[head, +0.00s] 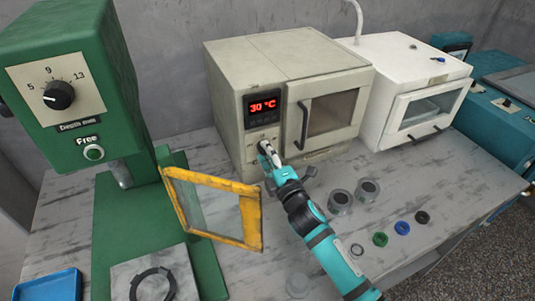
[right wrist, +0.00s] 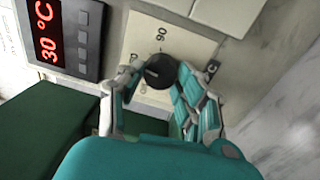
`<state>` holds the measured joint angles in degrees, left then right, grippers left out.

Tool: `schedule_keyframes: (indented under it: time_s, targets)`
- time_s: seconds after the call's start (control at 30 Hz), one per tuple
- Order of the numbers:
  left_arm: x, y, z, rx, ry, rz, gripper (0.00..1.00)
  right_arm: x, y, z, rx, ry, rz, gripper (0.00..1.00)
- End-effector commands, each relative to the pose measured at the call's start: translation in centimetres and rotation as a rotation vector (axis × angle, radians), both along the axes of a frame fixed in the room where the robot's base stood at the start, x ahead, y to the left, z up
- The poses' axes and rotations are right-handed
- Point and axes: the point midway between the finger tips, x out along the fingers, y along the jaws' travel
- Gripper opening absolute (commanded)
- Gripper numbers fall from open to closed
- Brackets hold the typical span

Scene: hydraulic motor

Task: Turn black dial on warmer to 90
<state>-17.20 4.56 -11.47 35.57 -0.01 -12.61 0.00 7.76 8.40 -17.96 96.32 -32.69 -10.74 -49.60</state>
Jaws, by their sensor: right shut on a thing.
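The warmer (head: 225,75) is a beige box with a red display (head: 263,105) reading 30 °C; the display also shows in the right wrist view (right wrist: 47,32). The black dial (right wrist: 161,71) sits on a pale plate below the display, with a "90" marking beside it. A small pale mark on the dial faces the left of the wrist picture, away from the "90". My right gripper (right wrist: 155,78) has its fingers on both sides of the dial, shut on it. In the head view my right gripper (head: 266,150) covers the dial. My left gripper is not in view.
A green machine (head: 70,60) with a yellow-framed guard (head: 250,222) stands left of my right arm. A white oven (head: 385,75) is right of the warmer. Metal cylinders (head: 340,202) and small coloured rings (head: 380,239) lie on the table right of the arm.

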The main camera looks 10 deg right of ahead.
Motion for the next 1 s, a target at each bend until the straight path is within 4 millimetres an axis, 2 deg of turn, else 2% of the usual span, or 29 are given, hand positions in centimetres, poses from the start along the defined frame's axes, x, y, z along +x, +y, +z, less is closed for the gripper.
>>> schedule_keyframes:
  time_s: [0.7,1.0]
  targets:
    - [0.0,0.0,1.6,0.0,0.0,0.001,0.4,0.0,0.0,0.1,0.666,0.133,-0.003,0.02]
    - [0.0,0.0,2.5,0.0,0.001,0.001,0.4,0.0,0.0,0.1,0.892,0.177,-0.003,0.02]
